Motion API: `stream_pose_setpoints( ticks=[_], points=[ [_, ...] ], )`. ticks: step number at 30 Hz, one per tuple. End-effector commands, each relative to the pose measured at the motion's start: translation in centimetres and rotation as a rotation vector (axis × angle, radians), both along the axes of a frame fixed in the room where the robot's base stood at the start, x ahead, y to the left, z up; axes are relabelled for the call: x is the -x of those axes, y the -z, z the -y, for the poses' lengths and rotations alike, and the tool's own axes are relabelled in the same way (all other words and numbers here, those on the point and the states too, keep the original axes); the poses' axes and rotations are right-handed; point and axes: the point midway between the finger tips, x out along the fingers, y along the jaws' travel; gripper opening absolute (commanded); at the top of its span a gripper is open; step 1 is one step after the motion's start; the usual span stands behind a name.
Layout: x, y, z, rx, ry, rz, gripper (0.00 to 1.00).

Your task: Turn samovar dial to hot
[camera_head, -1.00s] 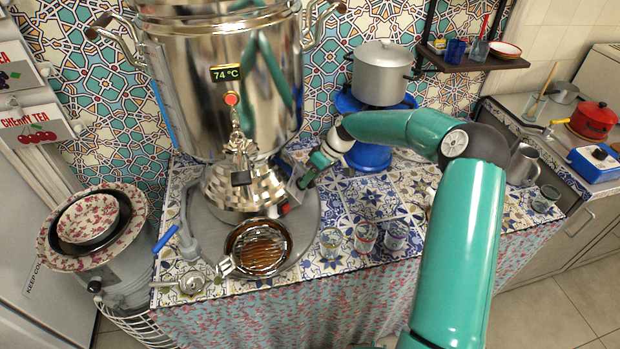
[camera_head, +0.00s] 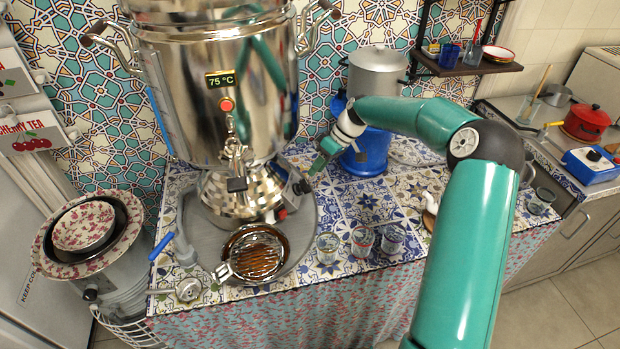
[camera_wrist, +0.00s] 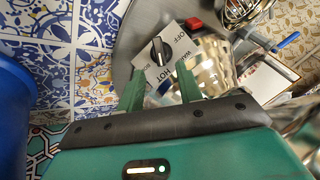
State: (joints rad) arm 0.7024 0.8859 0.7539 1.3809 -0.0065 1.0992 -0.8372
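The steel samovar (camera_head: 222,95) stands at the left of the tiled table; its display reads 75 °C. Its dial (camera_head: 302,186) is on the right side of the base. In the wrist view the dial (camera_wrist: 160,51) is a black knob on a grey plate lettered OFF, WARM and HOT. I cannot surely tell which word its mark points at. My gripper (camera_head: 318,164) is just up and right of the dial, apart from it. In the wrist view my gripper (camera_wrist: 160,88) is open and empty, with the knob in view beyond the gap between its fingers.
A red switch (camera_wrist: 194,23) is near the dial. A strainer (camera_head: 256,258) sits in front of the samovar, with several glasses (camera_head: 362,243) to its right. A grey pot (camera_head: 374,72) on a blue stand (camera_head: 368,152) is close behind my gripper.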

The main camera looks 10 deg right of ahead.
Motion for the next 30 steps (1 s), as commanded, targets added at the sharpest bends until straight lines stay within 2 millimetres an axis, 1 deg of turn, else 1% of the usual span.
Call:
stream_pose_setpoints(
  ticks=[1, 3, 9, 14, 26, 29, 30],
  points=[
    [0.0, -1.0, 0.6, 0.002, 0.001, 0.002, 0.35],
    [0.0, -2.3, 1.4, 0.002, 0.001, 0.002, 0.35],
    [0.1, -4.9, 3.0, 0.001, 0.0, 0.001, 0.35],
    [0.2, -5.5, 3.4, 0.0, -0.002, -0.001, 0.35],
    [0.2, -5.6, 3.4, 0.0, -0.002, -0.001, 0.35],
    [0.4, -5.9, 2.9, 0.018, -0.002, -0.004, 0.35],
    [0.7, -6.3, 2.4, 0.034, -0.002, -0.006, 0.35]
  ],
)
